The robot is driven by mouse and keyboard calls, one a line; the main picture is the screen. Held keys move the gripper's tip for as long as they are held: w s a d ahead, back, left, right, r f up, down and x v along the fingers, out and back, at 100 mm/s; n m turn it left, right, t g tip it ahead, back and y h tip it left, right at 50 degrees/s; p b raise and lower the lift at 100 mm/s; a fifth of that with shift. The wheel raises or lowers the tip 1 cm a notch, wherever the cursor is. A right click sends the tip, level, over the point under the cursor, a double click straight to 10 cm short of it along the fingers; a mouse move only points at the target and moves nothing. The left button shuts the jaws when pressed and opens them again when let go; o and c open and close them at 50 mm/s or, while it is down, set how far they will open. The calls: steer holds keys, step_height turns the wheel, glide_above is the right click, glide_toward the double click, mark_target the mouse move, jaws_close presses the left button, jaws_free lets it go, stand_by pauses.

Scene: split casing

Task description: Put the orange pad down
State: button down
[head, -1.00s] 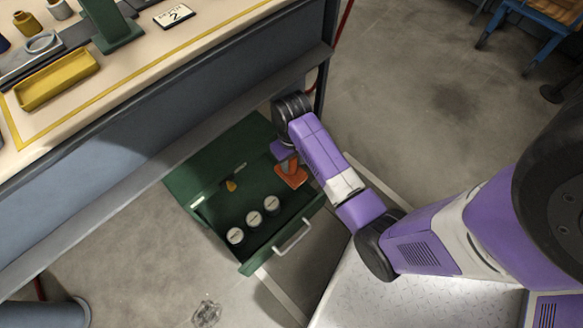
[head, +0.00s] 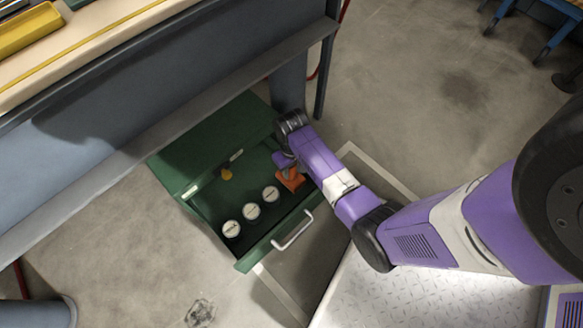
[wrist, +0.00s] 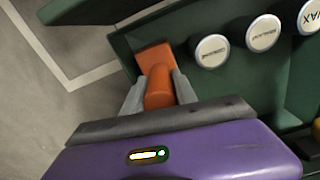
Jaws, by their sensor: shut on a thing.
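The orange pad (head: 290,179) is at the right end of the open green drawer (head: 262,250), beside the row of white-lidded tins. In the wrist view the orange pad (wrist: 155,57) shows a flat block with a rounded orange grip between my fingers. My gripper (wrist: 159,92) is shut on that rounded grip. In the head view my gripper (head: 287,168) is partly hidden by my purple wrist. The pad looks to be inside the drawer's outline; I cannot tell whether its underside touches the drawer floor.
Three white-lidded tins (head: 251,211) stand in a row in the drawer. A small yellow thing (head: 226,174) lies farther back. The drawer's front handle (head: 293,231) sticks out. The workbench (head: 150,85) overhangs at left. Part of the drawer floor between tins and back is bare.

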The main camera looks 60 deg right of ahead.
mark_target(291, 174)
steer(key=shift+f+b, duration=1.05)
steer(key=shift+f, duration=0.95)
steer(key=shift+f, duration=0.1)
steer(key=c, duration=1)
jaws_free()
steer(key=shift+o, duration=0.2)
